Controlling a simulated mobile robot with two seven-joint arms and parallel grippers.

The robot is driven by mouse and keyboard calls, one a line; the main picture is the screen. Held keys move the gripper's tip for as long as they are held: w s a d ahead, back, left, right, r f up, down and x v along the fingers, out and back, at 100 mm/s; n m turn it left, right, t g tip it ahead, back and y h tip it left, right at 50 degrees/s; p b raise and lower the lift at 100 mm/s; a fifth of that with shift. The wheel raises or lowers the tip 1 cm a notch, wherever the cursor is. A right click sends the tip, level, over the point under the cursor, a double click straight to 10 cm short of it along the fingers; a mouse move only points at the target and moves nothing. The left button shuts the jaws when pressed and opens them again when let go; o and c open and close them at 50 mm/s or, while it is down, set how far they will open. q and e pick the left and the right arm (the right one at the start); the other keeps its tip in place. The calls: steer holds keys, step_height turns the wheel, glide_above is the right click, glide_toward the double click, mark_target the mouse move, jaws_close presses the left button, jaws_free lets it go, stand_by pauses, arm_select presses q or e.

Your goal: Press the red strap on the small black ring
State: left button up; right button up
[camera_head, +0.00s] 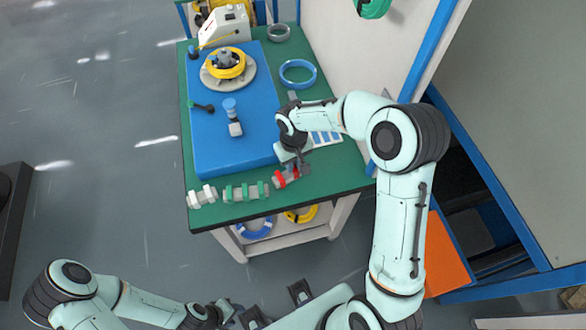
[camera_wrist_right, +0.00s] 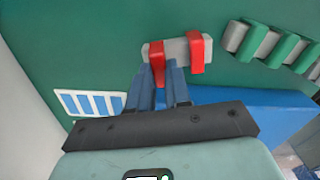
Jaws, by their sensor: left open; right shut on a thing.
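A grey holder with two red straps lies at the front right of the green table; the red strap (camera_head: 281,181) shows in the head view. In the right wrist view the grey holder (camera_wrist_right: 178,51) carries one red strap (camera_wrist_right: 158,66) at its left and another at its right. My right gripper (camera_wrist_right: 160,88) is shut on the left red strap, at the holder; from the head view the gripper (camera_head: 291,165) partly covers it. My left gripper (camera_head: 226,312) is open and empty, low in front of the table. I cannot make out a small black ring.
A blue mat (camera_head: 235,145) covers much of the table. It bears a round stand with a yellow ring (camera_head: 240,68) and small grey parts. Green straps (camera_head: 245,192) and white straps (camera_head: 201,196) lie left of the red ones. A blue ring (camera_head: 298,83) lies behind.

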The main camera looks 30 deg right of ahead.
arm_select(q)
steer(key=r+p, duration=0.1)
steer(key=w+r, duration=0.1)
steer(key=w+r+p, duration=0.1)
steer(key=shift+w+r+p, duration=0.25)
steer(key=shift+r+p, duration=0.1)
steer(key=shift+r, duration=0.05)
arm_select(e)
step_height(320, 180, up, 6)
arm_select(q)
steer(key=shift+s, duration=0.1)
